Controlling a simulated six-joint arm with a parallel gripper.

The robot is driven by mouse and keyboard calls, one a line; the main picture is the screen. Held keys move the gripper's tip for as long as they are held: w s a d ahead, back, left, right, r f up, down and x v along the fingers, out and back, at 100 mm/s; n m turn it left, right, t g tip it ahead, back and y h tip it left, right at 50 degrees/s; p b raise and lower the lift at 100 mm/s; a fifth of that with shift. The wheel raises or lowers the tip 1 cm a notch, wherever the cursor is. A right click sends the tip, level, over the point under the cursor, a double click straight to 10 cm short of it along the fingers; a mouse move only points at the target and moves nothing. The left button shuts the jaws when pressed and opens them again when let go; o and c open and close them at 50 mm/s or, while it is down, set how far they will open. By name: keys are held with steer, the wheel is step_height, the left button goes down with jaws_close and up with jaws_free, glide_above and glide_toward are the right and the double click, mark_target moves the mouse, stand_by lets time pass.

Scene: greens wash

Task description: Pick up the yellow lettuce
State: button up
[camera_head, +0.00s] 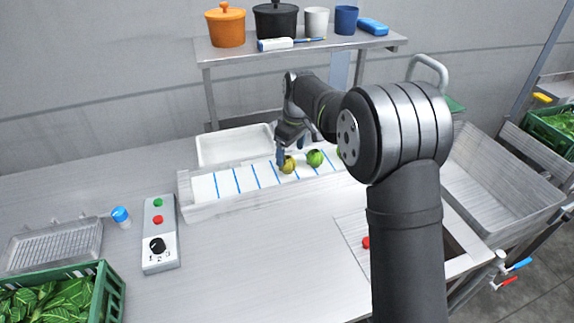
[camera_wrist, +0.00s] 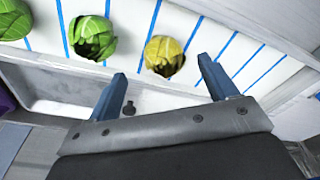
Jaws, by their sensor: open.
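The yellow lettuce (camera_head: 288,164) is a small round yellowish head on the white belt with blue lines. In the wrist view the yellow lettuce (camera_wrist: 164,56) lies beyond my fingertips, between them in the picture, with a dark spot on its near side. A green lettuce (camera_head: 315,158) sits to its right on the belt; it shows to its left in the wrist view (camera_wrist: 92,38). My gripper (camera_wrist: 160,75) is open with its two blue fingers apart and nothing between them. In the head view my gripper (camera_head: 281,157) is at the yellow lettuce's upper left.
The belt (camera_head: 225,184) has raised side rails. A white tray (camera_head: 234,147) stands behind it. A control box (camera_head: 160,235) with buttons is at left, near a green crate of leaves (camera_head: 115,290). A sink (camera_head: 505,195) is at right. The front counter middle is clear.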

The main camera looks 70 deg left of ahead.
mark_target(288, 157)
steer(key=shift+s+a+f, duration=0.1)
steer(key=shift+s+f, duration=0.05)
steer(key=shift+f, duration=0.75)
steer(key=shift+s+a+f, duration=0.1)
steer(key=shift+s+f, duration=0.1)
steer(key=shift+f, duration=0.65)
steer(key=shift+s+f, duration=0.15)
steer(key=shift+f, duration=0.75)
steer(key=c, duration=1.1)
steer(key=shift+r, duration=0.1)
